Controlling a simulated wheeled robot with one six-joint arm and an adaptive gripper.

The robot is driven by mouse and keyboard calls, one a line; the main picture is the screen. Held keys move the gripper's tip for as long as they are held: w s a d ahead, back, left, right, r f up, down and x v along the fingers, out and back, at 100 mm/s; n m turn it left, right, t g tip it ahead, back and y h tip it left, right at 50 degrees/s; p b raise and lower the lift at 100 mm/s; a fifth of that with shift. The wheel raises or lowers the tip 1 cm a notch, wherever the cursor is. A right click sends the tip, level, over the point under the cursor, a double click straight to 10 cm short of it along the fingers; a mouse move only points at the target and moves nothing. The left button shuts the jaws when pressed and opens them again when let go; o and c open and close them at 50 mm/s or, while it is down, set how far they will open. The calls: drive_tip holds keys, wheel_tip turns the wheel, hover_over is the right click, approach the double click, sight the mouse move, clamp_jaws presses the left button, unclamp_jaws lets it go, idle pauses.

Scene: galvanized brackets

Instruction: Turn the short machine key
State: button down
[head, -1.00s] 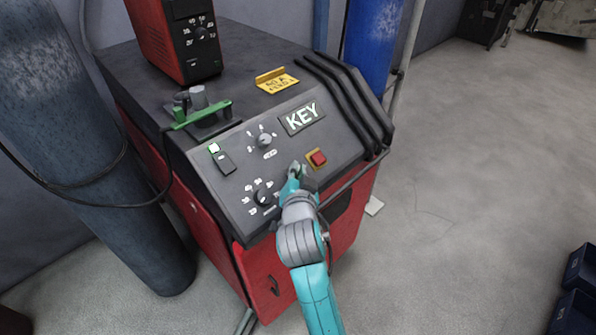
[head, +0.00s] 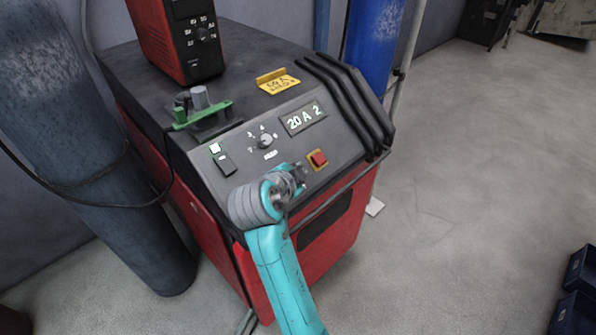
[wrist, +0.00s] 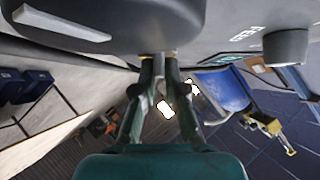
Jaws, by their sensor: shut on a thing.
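The red and black machine (head: 345,205) stands in the middle of the head view, its sloped panel facing me. Its display (head: 303,118) is lit and reads "20 A 2". My gripper (head: 298,176) is at the panel, left of the red button (head: 317,159). In the wrist view my gripper's fingertips (wrist: 158,62) are closed together against the panel, with a small brass-coloured bit at the tips. The key itself is hidden between the fingers and cannot be made out in the head view.
A small knob (head: 265,141) and a rocker switch (head: 224,163) sit on the panel. My arm hides the lower dial in the head view. A dark knob (wrist: 287,45) shows at right in the wrist view.

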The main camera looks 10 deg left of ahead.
idle(0.4)
drive_tip(key=c, duration=1.2)
unclamp_jaws()
drive_tip(key=shift+c, duration=0.2)
drive_tip(key=v, duration=1.2)
drive_tip(key=shift+w, duration=0.1)
